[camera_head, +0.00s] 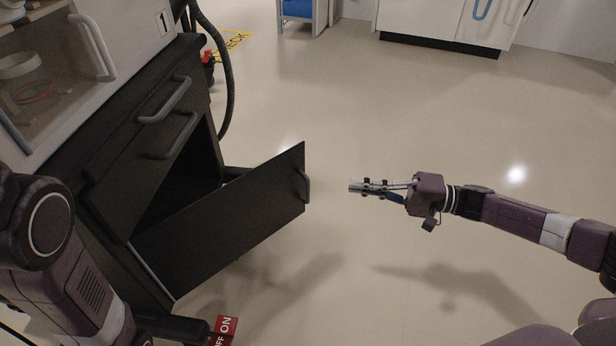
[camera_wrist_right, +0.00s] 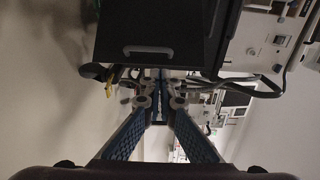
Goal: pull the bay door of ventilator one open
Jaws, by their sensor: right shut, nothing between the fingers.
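Ventilator one, a white unit marked "1" on a black cabinet (camera_head: 110,165), stands at the left in the head view. Its black bay door (camera_head: 225,225) hangs swung out from the cabinet, with the dark bay open behind it. The door's grey handle (camera_head: 306,187) is at its far right edge; a grey handle (camera_wrist_right: 148,51) also shows in the right wrist view. My right gripper (camera_head: 352,186) is shut and empty, to the right of the door handle and apart from it. My left arm shows at the lower left; its gripper cannot be made out.
Two drawer handles (camera_head: 165,101) sit on the cabinet above the bay. A dark hose (camera_head: 229,80) hangs behind it. The floor (camera_head: 350,110) to the right of the door is clear.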

